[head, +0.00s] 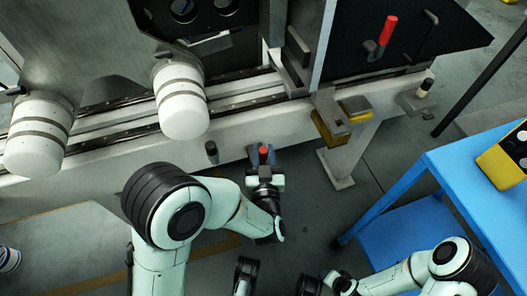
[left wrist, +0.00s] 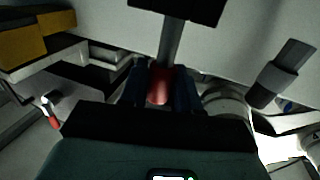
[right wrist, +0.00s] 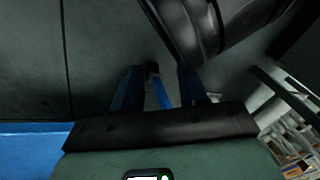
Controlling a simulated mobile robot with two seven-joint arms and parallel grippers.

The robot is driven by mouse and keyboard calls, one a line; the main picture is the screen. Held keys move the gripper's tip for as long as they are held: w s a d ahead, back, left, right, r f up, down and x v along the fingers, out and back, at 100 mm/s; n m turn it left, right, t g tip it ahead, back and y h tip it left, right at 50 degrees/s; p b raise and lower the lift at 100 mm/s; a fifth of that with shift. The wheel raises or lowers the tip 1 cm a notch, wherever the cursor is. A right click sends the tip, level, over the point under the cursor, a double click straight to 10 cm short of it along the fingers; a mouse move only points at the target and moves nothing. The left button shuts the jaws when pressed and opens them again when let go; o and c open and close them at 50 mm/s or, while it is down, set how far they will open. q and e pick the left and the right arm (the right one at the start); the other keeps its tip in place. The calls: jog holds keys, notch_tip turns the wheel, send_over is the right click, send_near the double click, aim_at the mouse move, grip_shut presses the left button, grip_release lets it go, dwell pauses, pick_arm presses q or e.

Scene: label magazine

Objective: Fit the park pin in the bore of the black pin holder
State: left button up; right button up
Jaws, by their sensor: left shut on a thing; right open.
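My left gripper (head: 263,158) is shut on the red end of the park pin (head: 263,150), in front of the pale beam. In the left wrist view the pin's red grip (left wrist: 160,85) sits between the blue fingers. Its grey shaft (left wrist: 171,42) runs up to a black block (left wrist: 180,8), probably the pin holder, cut off by the top edge. I cannot tell whether the shaft's tip is in the bore or only in front of it. In the right wrist view my right gripper (right wrist: 160,88) is open, with nothing held between its fingers.
A dark peg (head: 211,151) stands left of my left gripper. A yellow block (head: 332,128) is to its right. Two white cylinders (head: 182,100) jut out above left. A blue table (head: 470,165) with a yellow device (head: 508,155) stands right. Another red handle (head: 388,30) is on the machine.

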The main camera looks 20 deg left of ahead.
pick_arm(q)
jog(key=o, duration=1.1)
jog(key=shift+f, duration=0.1)
jog(key=shift+s+d, duration=0.2)
jog(key=shift+s, duration=0.15)
pick_arm(e)
jog(key=s+f+g, duration=0.2)
jog(key=s, duration=0.5)
pick_arm(q)
jog(key=p+v, duration=0.6)
jog(key=v, duration=0.6)
jog(key=shift+s, duration=0.3)
pick_arm(e)
jog(key=w+a+r+t, duration=0.1)
jog(key=w+a+r, duration=0.1)
jog(key=r, duration=0.7)
jog(key=shift+w+a+y, duration=0.15)
jog(key=shift+w+y, duration=0.25)
jog(key=shift+w, duration=0.2)
